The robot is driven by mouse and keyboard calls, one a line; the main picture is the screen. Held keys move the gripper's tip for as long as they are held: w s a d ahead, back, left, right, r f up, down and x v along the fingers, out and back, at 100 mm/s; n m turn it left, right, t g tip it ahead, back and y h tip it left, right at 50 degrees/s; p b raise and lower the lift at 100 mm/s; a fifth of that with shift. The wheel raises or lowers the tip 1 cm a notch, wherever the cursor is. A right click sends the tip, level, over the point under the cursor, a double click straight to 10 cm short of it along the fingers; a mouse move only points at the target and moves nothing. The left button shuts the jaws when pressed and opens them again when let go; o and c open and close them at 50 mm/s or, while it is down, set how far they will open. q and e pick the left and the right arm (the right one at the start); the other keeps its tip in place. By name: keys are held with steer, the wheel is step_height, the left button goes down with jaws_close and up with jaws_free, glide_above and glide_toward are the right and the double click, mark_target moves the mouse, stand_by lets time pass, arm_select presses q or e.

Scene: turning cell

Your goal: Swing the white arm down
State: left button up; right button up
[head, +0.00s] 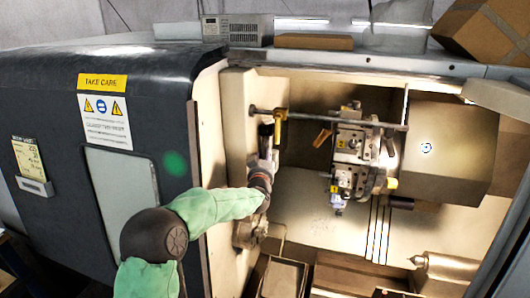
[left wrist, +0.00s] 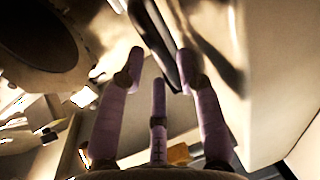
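My left gripper (head: 266,142) is inside the machine opening, close to the cream left wall, at the end of my green-sleeved arm. In the left wrist view its fingers (left wrist: 160,68) stand apart, so it looks open. A dark bar with a pale edge (left wrist: 158,38) runs between the fingertips, close to the right one; I cannot tell whether they touch. I cannot make out the white arm for certain in the head view; the area around the gripper is small and partly covered by it. My right gripper is not in view.
A dark door (head: 120,130) flanks the opening on the left. Free room lies between the gripper and turret.

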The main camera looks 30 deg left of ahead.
arm_select(q)
steer(key=shift+p+x, duration=0.35)
steer(key=shift+x, duration=1.2)
jaws_close()
